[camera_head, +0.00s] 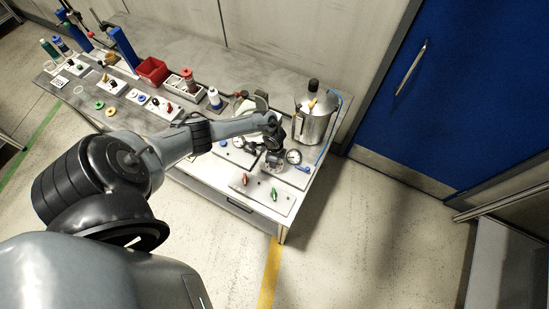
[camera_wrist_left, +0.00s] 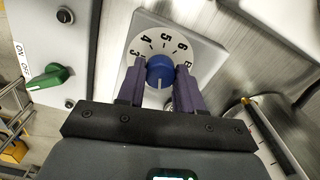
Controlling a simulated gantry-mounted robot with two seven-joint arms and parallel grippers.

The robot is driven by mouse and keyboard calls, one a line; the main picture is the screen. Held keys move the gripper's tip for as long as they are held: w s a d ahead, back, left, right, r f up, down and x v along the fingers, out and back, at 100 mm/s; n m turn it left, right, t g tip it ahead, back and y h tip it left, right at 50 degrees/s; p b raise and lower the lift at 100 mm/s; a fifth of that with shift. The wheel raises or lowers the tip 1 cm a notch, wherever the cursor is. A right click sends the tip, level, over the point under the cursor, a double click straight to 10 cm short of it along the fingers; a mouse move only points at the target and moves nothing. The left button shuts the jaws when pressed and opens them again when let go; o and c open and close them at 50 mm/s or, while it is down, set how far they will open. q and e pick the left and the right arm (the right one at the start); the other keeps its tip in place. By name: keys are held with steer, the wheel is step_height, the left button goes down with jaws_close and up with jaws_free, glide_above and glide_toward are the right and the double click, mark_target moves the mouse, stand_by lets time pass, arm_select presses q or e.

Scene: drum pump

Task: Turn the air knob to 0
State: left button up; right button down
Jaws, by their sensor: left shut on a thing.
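The blue air knob (camera_wrist_left: 160,70) sits in the middle of a white round dial (camera_wrist_left: 146,43) on a light grey plate in the left wrist view. The numbers 3, 4, 5 and 6 show around the dial's upper rim; its lower part is hidden by my gripper. My left gripper (camera_wrist_left: 161,75) has one dark purple finger on each side of the knob and is shut on it. I cannot tell which number the knob points to. In the head view my left gripper (camera_head: 272,152) is over the table's right end and hides the knob. My right gripper is not in view.
A panel with a red handle (camera_head: 245,180) and a green handle (camera_head: 273,194) lies in front of my gripper. A gauge (camera_head: 293,156) stands close to its right. A metal jug (camera_head: 313,122) stands behind. A red bin (camera_head: 152,70) and small parts fill the table's left.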

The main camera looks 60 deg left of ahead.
arm_select(q)
steer(key=shift+r+n+p, duration=0.1)
steer(key=shift+n+p, duration=0.35)
steer(key=shift+n, duration=0.65)
steer(key=o, duration=1)
steer(key=shift+o, duration=0.2)
